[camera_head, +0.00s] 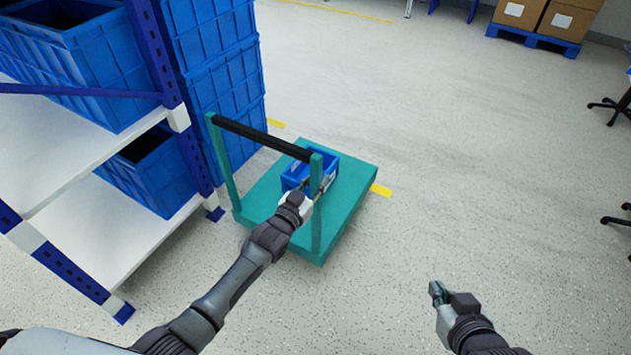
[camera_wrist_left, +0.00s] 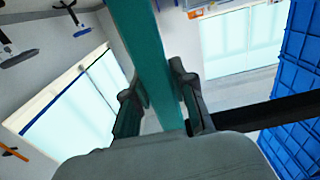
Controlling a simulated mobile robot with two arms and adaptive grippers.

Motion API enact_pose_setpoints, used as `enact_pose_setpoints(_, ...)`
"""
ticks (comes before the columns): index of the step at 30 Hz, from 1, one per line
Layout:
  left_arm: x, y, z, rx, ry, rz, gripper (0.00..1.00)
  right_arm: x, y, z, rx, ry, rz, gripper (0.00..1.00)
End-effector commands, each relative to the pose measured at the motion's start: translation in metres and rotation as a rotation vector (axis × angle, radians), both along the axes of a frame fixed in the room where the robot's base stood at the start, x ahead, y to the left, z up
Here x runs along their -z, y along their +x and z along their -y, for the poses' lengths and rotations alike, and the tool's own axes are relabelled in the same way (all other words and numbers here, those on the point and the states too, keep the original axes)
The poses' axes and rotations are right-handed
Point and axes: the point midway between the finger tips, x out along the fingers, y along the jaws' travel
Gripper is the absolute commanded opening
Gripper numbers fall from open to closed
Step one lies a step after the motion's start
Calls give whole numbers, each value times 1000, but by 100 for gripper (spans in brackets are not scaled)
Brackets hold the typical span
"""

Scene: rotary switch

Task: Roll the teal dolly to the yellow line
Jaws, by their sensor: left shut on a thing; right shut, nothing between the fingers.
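The teal dolly (camera_head: 350,212) stands on the floor beside the shelf, with two uprights and a black handle bar (camera_head: 262,137). A small blue crate (camera_head: 296,177) sits on its deck, partly hidden by my arm. My left gripper (camera_head: 322,188) is shut on the dolly's right upright; the left wrist view shows the teal upright (camera_wrist_left: 150,55) between its fingers (camera_wrist_left: 155,90). Short yellow floor marks show right of the dolly (camera_head: 382,190) and behind its left side (camera_head: 276,123); the floor between them is hidden by the dolly. My right gripper (camera_head: 438,292) is shut and empty over the floor.
A shelf with white boards (camera_head: 90,170) and stacked blue crates (camera_head: 222,85) stand close on the left. Another yellow line (camera_head: 340,11) lies far back. Cartons on a blue pallet (camera_head: 535,38) are at the back right. Floor right of the dolly is clear.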

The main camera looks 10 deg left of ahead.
Motion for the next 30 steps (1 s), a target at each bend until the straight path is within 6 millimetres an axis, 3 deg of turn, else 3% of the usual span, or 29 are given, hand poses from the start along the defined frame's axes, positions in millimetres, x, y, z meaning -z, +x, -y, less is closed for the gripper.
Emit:
enact_pose_setpoints(3,-4,3,0,-2,-1,5,0,0,0,0,0,0,0,0)
enact_pose_setpoints(4,-4,3,0,-2,-1,5,28,0,0,0,0,0,0,0)
enact_pose_setpoints(8,-4,3,0,-1,-1,5,50,0,0,0,1,-1,0,0)
enact_pose_setpoints(20,-2,-4,-3,-1,0,3,51,0,-1,0,-1,0,-3,0)
enact_pose_setpoints(30,-1,-66,-25,0,0,1,51,0,0,0,0,0,-2,0)
